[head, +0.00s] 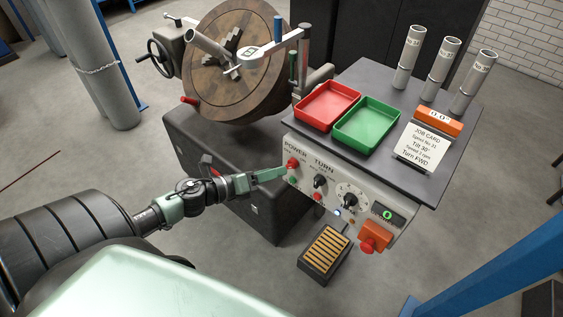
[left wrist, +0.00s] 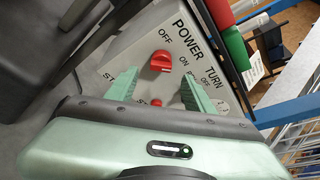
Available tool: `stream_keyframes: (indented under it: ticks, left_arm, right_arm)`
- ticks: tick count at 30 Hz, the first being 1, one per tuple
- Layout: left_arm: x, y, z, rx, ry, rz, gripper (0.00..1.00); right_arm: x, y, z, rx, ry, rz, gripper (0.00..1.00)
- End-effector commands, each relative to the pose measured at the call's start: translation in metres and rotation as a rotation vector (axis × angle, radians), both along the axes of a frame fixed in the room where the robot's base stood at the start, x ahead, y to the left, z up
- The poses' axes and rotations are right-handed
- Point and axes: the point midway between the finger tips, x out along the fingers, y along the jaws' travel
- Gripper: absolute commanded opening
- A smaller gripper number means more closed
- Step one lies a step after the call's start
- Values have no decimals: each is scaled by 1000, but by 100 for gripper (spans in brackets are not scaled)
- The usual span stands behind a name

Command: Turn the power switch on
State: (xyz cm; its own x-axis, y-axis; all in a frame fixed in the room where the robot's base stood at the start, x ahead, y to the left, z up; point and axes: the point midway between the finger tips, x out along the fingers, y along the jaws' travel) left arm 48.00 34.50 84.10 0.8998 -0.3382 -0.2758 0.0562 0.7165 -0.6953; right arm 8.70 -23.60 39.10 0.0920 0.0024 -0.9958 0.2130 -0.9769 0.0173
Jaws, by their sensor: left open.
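The power switch (head: 293,163) is a red rotary knob at the upper left of the grey control panel (head: 325,175). In the left wrist view the red knob (left wrist: 161,62) sits under the word POWER, with OFF and ON printed near it. I cannot tell surely which mark it points at. My left gripper (head: 283,173) is open at the panel's left end, close to the knob. In the left wrist view its two green fingers (left wrist: 160,83) stand apart on either side below the knob, with no visible contact. My right gripper is not in view.
The TURN knob (head: 320,181) and a dial (head: 350,201) are right of the switch. A red emergency button (head: 367,246) sits at the panel's right end. Red (head: 328,105) and green (head: 367,121) trays lie on top. A slatted foot pedal (head: 325,254) stands on the floor.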

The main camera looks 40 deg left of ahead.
Motion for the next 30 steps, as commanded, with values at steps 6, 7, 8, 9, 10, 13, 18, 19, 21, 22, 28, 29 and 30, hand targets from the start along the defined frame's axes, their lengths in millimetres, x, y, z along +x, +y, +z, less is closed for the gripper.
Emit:
stream_keyframes:
  ticks: [6,7,8,9,10,13,18,19,21,22,28,29,30]
  left_arm:
    - [-21,8,6,0,1,1,53]
    - [-22,8,6,-1,0,0,53]
    - [-22,8,7,-1,0,0,53]
    - [-23,9,7,0,0,0,53]
    - [-23,9,7,0,0,0,53]
    - [-23,9,7,0,0,0,53]
    - [-23,9,7,0,-1,1,53]
    - [-23,9,7,0,-1,1,53]
    - [-23,9,7,-1,0,1,53]
    - [-23,9,7,-1,0,1,53]
    - [-24,18,-9,-52,35,55,53]
    - [-25,23,-18,-82,54,85,53]
    - [-28,30,-34,-136,89,138,53]
  right_arm:
    - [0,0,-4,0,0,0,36]
    - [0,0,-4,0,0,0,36]
    - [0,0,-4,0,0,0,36]
    - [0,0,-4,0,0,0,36]
    - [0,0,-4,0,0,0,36]
    - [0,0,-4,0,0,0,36]
    - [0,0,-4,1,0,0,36]
    - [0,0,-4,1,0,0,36]
    - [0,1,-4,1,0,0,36]
    - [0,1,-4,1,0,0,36]
    - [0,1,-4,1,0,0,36]
    - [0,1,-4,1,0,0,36]
    - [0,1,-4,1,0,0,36]
